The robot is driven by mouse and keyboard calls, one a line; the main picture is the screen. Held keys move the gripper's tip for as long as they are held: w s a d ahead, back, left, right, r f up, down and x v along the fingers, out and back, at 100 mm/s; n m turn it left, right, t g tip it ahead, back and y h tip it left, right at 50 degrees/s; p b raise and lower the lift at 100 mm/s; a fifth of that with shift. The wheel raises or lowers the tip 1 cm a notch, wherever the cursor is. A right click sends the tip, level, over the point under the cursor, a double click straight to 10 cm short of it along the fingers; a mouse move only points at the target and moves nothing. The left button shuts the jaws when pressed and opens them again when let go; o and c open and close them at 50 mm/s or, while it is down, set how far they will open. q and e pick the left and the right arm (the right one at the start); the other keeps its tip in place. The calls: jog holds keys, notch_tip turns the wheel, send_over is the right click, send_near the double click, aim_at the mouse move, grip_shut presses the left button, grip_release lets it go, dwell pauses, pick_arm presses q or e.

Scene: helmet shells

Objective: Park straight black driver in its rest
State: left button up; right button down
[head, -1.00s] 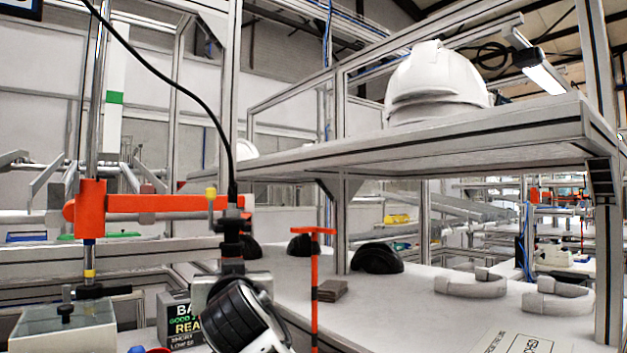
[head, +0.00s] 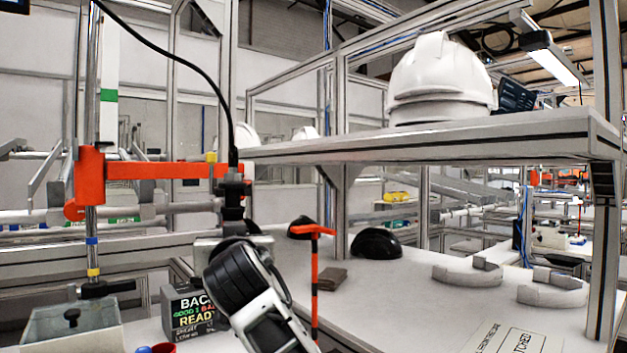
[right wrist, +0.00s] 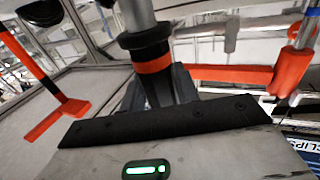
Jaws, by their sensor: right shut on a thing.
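The straight black driver (head: 233,197) stands upright in the head view with a black cable rising from its top. It is beside the right end of an orange arm (head: 160,171) on a metal post; I cannot tell whether they touch. My right gripper (head: 222,238) is shut around the driver's lower part. In the right wrist view the gripper's dark fingers (right wrist: 158,88) close around the driver, which shows a grey shaft, black collar and orange ring (right wrist: 153,65). The driver's lower end is hidden. I cannot tell for certain which part is its rest. My left gripper is out of view.
An orange T-shaped stand (head: 315,265) rises right of my wrist. A grey box (head: 70,335) and a small sign box (head: 193,310) are at lower left. A shelf (head: 430,143) with a white helmet (head: 440,75) overhangs the bench. White curved parts lie at right.

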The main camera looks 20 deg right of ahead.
aim_at(235, 190)
notch_tip(235, 190, up, 8)
jog(key=p, duration=0.6)
jog(key=shift+r+p, duration=0.35)
jog(key=shift+r, duration=0.2)
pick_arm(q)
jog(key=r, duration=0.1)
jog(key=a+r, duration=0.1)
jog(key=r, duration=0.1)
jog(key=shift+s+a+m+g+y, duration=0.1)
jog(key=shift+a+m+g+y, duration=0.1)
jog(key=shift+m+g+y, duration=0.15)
pick_arm(e)
jog(key=shift+f, duration=0.1)
jog(key=shift+s+d, duration=0.15)
jog(key=shift+d, duration=0.05)
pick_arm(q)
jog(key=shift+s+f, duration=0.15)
pick_arm(e)
jog(key=shift+s+d, duration=0.9)
jog(key=shift+d, duration=0.25)
jog(key=shift+s+d, duration=0.85)
jog(key=shift+d, duration=0.3)
